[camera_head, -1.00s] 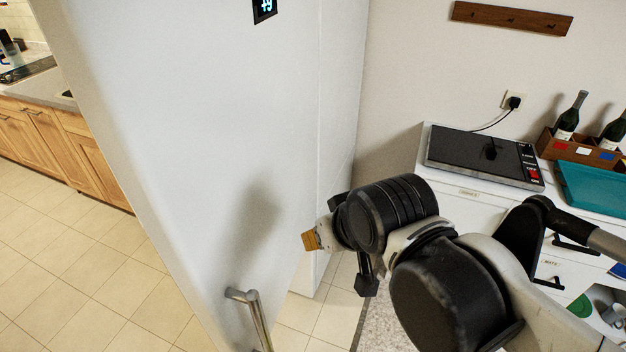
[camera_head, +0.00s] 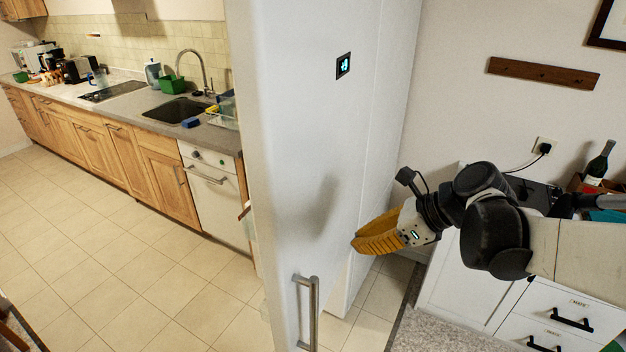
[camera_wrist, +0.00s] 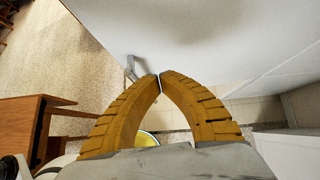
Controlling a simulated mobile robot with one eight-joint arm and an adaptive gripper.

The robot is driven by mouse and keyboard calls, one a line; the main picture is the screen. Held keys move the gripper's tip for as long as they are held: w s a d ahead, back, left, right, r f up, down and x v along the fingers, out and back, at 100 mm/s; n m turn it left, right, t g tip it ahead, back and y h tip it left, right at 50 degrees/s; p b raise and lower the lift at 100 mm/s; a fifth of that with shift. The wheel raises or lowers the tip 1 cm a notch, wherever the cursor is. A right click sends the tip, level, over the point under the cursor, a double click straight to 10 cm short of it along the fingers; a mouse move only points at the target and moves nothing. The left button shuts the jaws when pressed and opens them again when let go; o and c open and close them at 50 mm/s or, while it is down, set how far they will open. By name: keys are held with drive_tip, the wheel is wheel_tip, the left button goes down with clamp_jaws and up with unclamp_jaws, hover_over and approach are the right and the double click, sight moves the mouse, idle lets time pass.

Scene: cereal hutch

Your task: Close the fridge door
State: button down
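The fridge door (camera_head: 290,150) is a tall white panel with a small lit display (camera_head: 343,66) and a vertical metal handle (camera_head: 309,312) low down. A vertical seam runs to the right of the display. I cannot tell how far the door stands open. My gripper (camera_head: 356,245) has yellow ribbed fingers and is at the right of the door face, above and right of the handle. Contact with the door cannot be told. In the wrist view, the fingertips (camera_wrist: 160,76) meet with nothing between them, and the handle (camera_wrist: 131,69) shows just beyond, left of them.
A kitchen counter (camera_head: 225,137) with a sink (camera_head: 180,108) runs along the left, with open tiled floor (camera_head: 130,260) before it. White drawers (camera_head: 570,300) and a speckled countertop (camera_head: 450,333) are at right. A wooden table (camera_wrist: 40,115) shows in the wrist view.

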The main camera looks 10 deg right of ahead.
sight(307, 250)
drive_tip(key=b+x, duration=0.1)
drive_tip(key=x, duration=0.2)
drive_tip(key=r+b+x, duration=0.1)
drive_tip(key=x, duration=0.3)
drive_tip(key=a+b+x, duration=0.1)
drive_tip(key=x, duration=0.2)
drive_tip(key=shift+w+a, duration=0.2)
drive_tip(key=shift+w, duration=0.3)
drive_tip(key=shift+w+a+r, duration=0.1)
drive_tip(key=shift+w+a, duration=0.2)
drive_tip(key=shift+a, duration=0.1)
